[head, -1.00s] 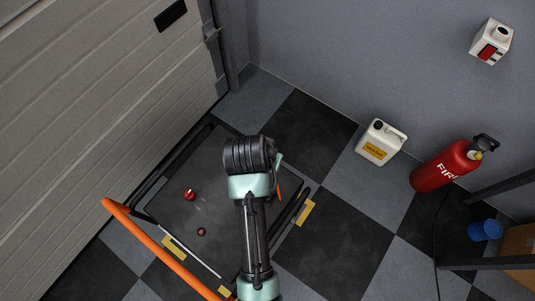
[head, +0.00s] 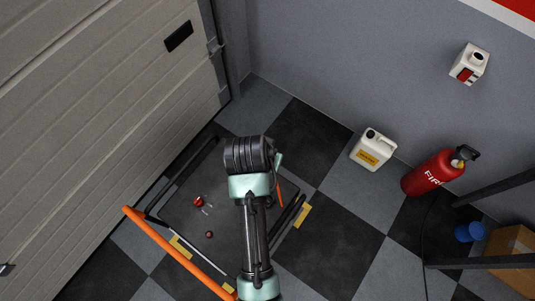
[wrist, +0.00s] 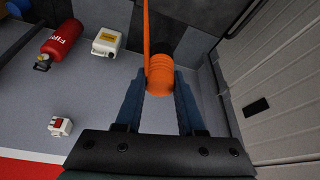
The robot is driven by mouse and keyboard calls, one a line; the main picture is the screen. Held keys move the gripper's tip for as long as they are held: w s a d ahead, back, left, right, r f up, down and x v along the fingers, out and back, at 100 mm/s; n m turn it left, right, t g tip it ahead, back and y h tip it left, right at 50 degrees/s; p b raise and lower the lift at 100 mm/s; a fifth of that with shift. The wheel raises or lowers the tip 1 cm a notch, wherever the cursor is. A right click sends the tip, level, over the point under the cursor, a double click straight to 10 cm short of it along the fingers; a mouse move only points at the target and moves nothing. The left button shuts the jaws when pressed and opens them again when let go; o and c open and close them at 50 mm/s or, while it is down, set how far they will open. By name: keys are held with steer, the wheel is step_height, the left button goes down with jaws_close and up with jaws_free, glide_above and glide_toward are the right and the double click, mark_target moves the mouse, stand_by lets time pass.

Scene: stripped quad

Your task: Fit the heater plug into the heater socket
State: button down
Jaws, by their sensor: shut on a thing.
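My gripper (wrist: 159,98) has its two blue fingers closed on the sides of the orange heater plug (wrist: 160,73), a ribbed round body with an orange cord running up from it. In the head view the gripper is hidden behind my arm, and a thin orange piece (head: 280,195) shows beside it. A white box with a dark round opening and a red patch (head: 469,63), which looks like the heater socket, is on the grey wall at upper right. It also shows in the wrist view at lower left (wrist: 60,126), well apart from the plug.
A white canister (head: 373,150) and a red fire extinguisher (head: 432,176) stand on the floor along the wall. A blue item (head: 468,232), a cardboard box (head: 513,246) and dark bars are at far right. A panelled door (head: 90,110) fills the left.

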step_height(320, 180, up, 6)
steer(key=p, duration=0.5)
steer(key=shift+r+p, duration=0.25)
steer(key=shift+p, duration=0.1)
steer(key=shift+f, duration=0.1)
steer(key=w+d+b, duration=0.1)
steer(key=w+d, duration=0.5)
steer(key=d, duration=0.6)
steer(key=shift+w+d, duration=0.15)
steer(key=shift+w, duration=0.25)
steer(key=w+d+b, duration=0.6)
steer(key=d+b, duration=0.1)
steer(key=d, duration=0.5)
steer(key=shift+w+d, duration=0.15)
steer(key=shift+w, duration=0.2)
